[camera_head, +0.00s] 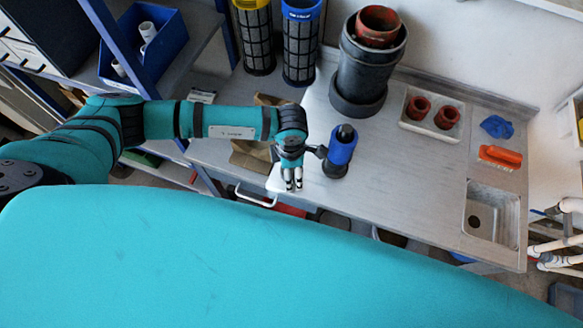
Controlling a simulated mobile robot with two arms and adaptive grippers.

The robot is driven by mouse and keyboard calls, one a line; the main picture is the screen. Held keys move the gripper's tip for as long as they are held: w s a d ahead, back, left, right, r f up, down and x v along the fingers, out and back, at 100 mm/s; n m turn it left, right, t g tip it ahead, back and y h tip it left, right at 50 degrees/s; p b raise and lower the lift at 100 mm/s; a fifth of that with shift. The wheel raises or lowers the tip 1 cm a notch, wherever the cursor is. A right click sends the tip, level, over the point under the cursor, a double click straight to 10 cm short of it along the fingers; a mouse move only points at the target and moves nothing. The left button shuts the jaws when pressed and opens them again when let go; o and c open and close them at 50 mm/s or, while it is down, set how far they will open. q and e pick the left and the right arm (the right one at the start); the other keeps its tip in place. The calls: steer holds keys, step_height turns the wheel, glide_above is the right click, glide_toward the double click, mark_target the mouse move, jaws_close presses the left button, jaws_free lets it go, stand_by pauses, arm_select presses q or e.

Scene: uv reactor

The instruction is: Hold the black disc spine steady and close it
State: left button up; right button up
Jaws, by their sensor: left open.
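A small upright piece with a blue sleeve and black ends (341,146) stands on the metal bench. It may be the black disc spine, but I cannot tell for sure or see whether it is closed. My left gripper (293,183) is open just left of this piece, over the bench's front edge, with its pale fingertips pointing down toward the front. A dark part at the gripper's right side reaches toward the blue sleeve, and I cannot tell whether they touch. I see nothing between the fingers. My right gripper is not in view.
A dark grey cylinder with a red-brown top (368,62) stands behind. Mesh cylinders with yellow (254,35) and blue (301,40) caps stand back left. A white tray (408,123) holds two red rings. An orange-handled brush (500,155) and sink (489,217) are right. The bench's middle is clear.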

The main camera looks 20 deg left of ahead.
arm_select(q)
steer(key=c, duration=1)
steer(key=shift+c, duration=0.3)
steer(key=shift+r, duration=0.1)
steer(key=shift+r+b, duration=0.4)
steer(key=shift+r, duration=0.25)
steer(key=shift+s+d+r+b, duration=0.15)
steer(key=shift+r+b, duration=0.15)
steer(key=shift+r, duration=0.2)
steer(key=shift+d+r+b, duration=0.1)
steer(key=shift+r+b, duration=0.2)
steer(key=shift+r, duration=0.15)
steer(key=s+d+r+b, duration=0.1)
steer(key=s+d+b, duration=0.3)
steer(key=s+d, duration=0.7)
steer(key=shift+r, duration=0.35)
